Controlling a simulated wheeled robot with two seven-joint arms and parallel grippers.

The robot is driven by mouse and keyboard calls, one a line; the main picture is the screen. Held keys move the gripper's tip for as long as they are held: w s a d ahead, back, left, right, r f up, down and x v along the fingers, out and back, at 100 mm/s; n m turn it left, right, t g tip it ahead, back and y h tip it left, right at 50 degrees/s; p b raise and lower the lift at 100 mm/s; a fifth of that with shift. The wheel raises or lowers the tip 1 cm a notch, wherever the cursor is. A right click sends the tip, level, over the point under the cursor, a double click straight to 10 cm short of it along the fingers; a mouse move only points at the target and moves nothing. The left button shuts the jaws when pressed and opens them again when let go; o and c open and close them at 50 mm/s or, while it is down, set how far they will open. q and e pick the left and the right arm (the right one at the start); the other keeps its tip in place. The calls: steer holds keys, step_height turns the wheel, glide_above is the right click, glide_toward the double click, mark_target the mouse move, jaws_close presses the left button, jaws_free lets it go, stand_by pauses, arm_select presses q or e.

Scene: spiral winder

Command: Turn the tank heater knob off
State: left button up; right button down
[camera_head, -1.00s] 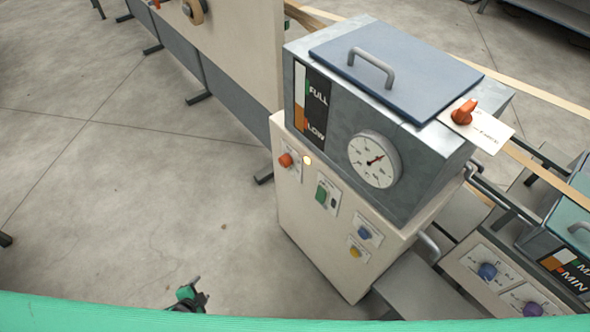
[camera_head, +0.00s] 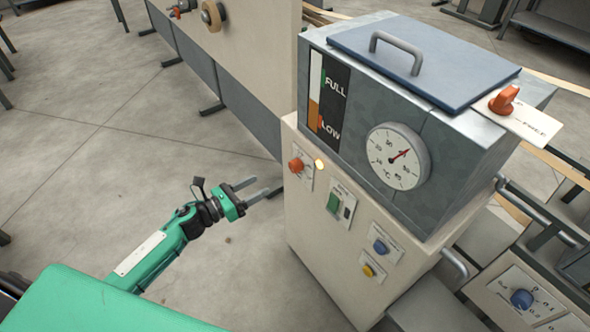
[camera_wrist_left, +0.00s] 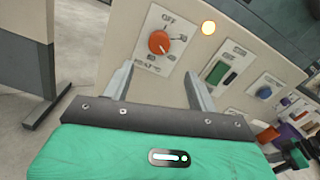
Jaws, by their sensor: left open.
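The orange knob (camera_head: 296,165) sits on a white plate on the cream front of the tank cabinet (camera_head: 330,235). In the left wrist view the knob (camera_wrist_left: 159,42) is near and its plate reads OFF at the top. Its exact setting is hard to read. A small lamp (camera_head: 319,163) beside it glows. My left gripper (camera_head: 262,187) is open and empty, to the left of the knob and apart from it. In the left wrist view its two fingers (camera_wrist_left: 158,72) point toward the plate, just below the knob. My right gripper is not in view.
A green switch (camera_head: 333,202), a blue knob (camera_head: 380,247) and a yellow knob (camera_head: 368,270) are on the same front. Above are a temperature dial (camera_head: 397,157) and a level gauge (camera_head: 326,104). Another orange knob (camera_head: 504,99) is on top. Open floor lies left of the cabinet.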

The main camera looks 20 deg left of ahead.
mark_target(292, 167)
arm_select(q)
steer(key=p+x, duration=0.1)
steer(key=x, duration=1.1)
steer(key=shift+w+d, duration=0.25)
steer(key=shift+w, duration=0.05)
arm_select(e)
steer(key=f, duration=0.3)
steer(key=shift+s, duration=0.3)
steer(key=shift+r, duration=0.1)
arm_select(q)
steer(key=c, duration=1)
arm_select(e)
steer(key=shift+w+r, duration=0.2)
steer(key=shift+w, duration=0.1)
